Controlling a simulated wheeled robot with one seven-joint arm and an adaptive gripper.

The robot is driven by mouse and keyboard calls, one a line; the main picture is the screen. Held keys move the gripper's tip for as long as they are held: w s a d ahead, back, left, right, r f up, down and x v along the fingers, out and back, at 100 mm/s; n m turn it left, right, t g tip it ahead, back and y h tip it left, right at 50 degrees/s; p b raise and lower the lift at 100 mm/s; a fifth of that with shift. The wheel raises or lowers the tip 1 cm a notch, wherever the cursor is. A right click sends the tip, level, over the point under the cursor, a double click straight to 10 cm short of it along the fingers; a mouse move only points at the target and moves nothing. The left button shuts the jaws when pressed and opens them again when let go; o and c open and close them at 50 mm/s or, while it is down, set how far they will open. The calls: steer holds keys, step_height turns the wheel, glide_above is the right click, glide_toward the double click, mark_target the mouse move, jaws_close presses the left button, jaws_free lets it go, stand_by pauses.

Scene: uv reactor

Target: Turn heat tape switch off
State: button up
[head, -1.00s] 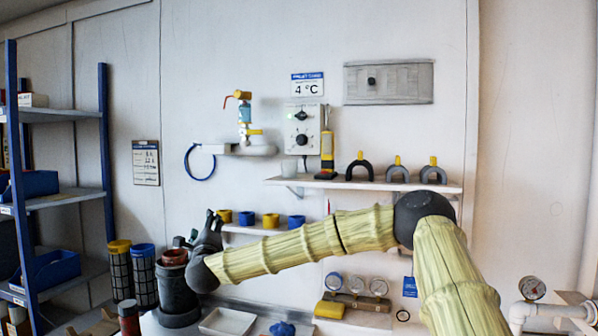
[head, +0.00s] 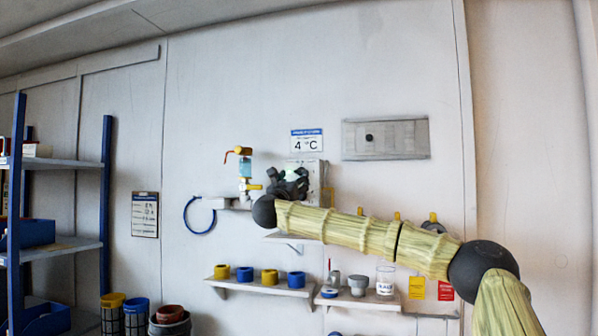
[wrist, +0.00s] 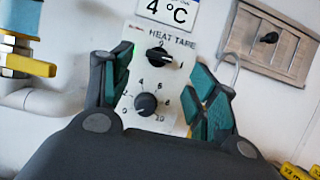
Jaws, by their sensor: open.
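The heat tape control box is a white panel labelled HEAT TAPE, mounted on the wall; it shows in the wrist view (wrist: 122,105). Its upper black switch knob (wrist: 158,57) has a white pointer mark and sits near a 1 mark at its right. Below it is a larger black dial (wrist: 146,105) numbered up to 10. My gripper (wrist: 158,85) is open, its teal-padded fingers on either side of the panel, with nothing between them touching the knob that I can see. In the head view my gripper (head: 288,182) covers most of the box (head: 308,172).
A 4 °C sign (head: 306,141) hangs above the box. A valve with yellow and orange handles (head: 245,170) stands at the left. A shelf with coloured rings (head: 258,284) is below.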

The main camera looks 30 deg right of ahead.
mark_target(300, 172)
steer(key=shift+p+x, duration=1.1)
steer(key=shift+x, duration=2)
steer(key=c, duration=1)
